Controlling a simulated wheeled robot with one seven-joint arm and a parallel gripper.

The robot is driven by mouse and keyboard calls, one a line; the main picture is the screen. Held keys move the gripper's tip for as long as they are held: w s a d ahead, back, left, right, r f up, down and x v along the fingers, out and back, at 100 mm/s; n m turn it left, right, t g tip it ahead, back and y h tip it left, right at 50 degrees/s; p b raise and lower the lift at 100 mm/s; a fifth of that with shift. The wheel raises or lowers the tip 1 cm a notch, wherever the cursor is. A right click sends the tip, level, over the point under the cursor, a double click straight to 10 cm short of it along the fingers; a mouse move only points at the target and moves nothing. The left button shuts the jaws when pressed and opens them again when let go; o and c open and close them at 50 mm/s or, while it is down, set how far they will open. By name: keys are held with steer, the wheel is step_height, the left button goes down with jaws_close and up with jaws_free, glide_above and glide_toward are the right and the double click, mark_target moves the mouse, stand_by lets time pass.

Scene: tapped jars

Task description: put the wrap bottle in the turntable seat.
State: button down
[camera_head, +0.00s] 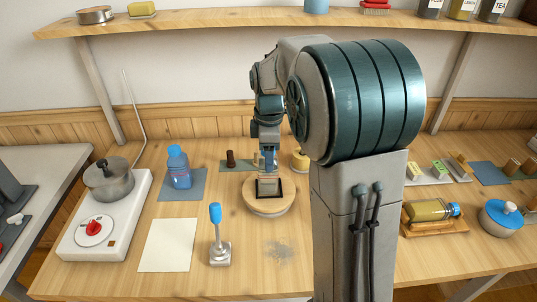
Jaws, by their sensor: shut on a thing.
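A round wooden turntable (269,208) stands mid-table with a dark square seat (288,190) on its top. My gripper (268,172) points down right over this seat. I cannot tell which is the wrap bottle.
A hotplate (135,215) with a pot (108,180) stands at the left. My arm hides the table right of centre.

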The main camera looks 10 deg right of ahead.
steer(key=shift+f, duration=0.2)
steer(key=shift+f, duration=0.15)
steer(key=c, duration=0.6)
jaws_free()
